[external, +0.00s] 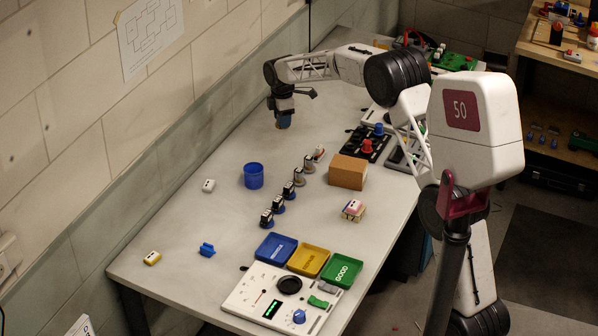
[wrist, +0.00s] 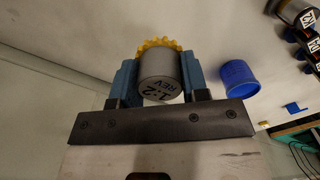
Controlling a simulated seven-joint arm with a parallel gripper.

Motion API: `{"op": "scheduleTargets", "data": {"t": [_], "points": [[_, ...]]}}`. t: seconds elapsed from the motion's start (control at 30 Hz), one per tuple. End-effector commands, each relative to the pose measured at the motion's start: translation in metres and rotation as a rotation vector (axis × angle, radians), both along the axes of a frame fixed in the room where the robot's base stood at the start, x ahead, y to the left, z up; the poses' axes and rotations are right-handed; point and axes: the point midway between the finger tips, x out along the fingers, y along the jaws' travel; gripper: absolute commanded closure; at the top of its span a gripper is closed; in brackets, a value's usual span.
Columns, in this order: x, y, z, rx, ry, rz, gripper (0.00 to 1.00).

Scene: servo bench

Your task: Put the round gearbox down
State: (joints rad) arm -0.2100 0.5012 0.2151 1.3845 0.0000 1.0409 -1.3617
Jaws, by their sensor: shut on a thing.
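My gripper (wrist: 158,80) is shut on the round gearbox (wrist: 160,75), a grey cylinder marked "1:2 REV" with a yellow toothed rim behind it. Blue fingers grip it on both sides in the wrist view. In the external view my gripper (external: 284,118) points down over the far part of the bench. The gearbox is hardly visible there, and I cannot tell whether it touches the bench top (external: 222,225).
A blue cup (external: 254,176) stands nearest, with a row of small servos (external: 289,190) beside it. A brown box (external: 348,171) and a black panel with red and blue knobs (external: 367,146) lie right. Blue, yellow and green trays (external: 342,270) sit in front.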

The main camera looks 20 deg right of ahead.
Motion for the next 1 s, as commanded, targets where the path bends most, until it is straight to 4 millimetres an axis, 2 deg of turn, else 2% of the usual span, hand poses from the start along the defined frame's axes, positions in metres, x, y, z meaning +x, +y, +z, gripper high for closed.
{"op": "scheduleTargets", "data": {"t": [0.33, 0.53, 0.77, 1.0], "points": [[-0.003, 0.003, 0.000, 0.000, -0.001, 0.000, 0.84], [-0.022, 0.021, 0.000, 0.000, -0.001, 0.002, 0.84], [-0.071, 0.059, -0.004, 0.000, 0.000, 0.004, 0.84], [-0.140, 0.104, -0.011, 0.000, -0.001, 0.004, 0.84]]}}
